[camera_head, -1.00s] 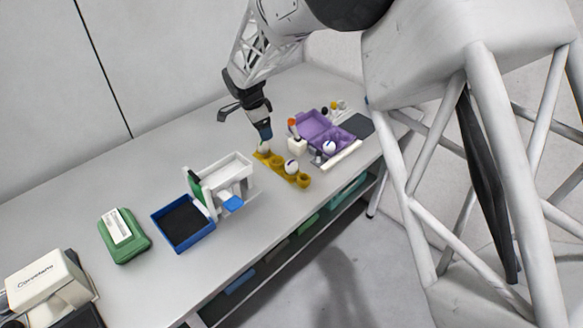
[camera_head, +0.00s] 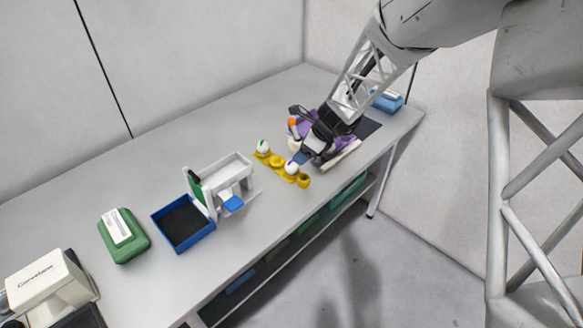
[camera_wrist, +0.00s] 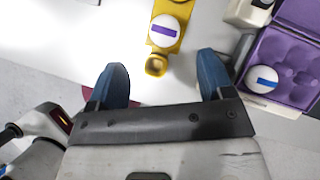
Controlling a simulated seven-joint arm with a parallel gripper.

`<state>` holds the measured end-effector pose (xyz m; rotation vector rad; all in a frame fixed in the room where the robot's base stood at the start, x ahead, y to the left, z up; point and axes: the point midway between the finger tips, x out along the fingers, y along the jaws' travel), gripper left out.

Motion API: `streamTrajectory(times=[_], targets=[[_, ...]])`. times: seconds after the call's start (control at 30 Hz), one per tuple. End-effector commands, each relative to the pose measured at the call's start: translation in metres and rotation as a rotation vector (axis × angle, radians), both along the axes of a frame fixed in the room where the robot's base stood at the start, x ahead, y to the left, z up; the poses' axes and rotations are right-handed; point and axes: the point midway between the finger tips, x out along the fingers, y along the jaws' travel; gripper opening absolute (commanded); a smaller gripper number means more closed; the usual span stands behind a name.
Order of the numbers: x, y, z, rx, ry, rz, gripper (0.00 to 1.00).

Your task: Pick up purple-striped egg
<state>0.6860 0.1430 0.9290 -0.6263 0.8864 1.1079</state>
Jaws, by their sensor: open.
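The purple-striped egg (camera_wrist: 164,30) sits in a cup of the yellow holder (camera_wrist: 157,66), its stripe facing up. In the head view this white egg (camera_head: 291,168) stands near the holder's right end, partly behind my fingers. My gripper (camera_wrist: 162,78) is open, its two blue fingertips apart with nothing between them. The empty end cup of the holder shows just ahead of the gap between the fingers, and the egg lies beyond it. In the head view my gripper (camera_head: 301,158) is close by the egg.
A blue-striped egg (camera_wrist: 262,79) sits in a purple carton (camera_wrist: 285,58) on the right. A green-marked egg (camera_head: 263,146) stands at the holder's far end. A white stand (camera_head: 230,175), blue tray (camera_head: 180,246) and green box (camera_head: 124,236) are left; the table between is clear.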

Motion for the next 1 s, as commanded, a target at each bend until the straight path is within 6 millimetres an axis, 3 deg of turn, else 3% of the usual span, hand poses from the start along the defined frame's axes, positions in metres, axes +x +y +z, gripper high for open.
streamTrajectory(times=[0.47,1.0], targets=[[-0.002,-0.008,0.0,0.024,-0.005,-0.046,0.74],[0.004,0.005,-0.022,0.023,-0.006,-0.046,0.74]])
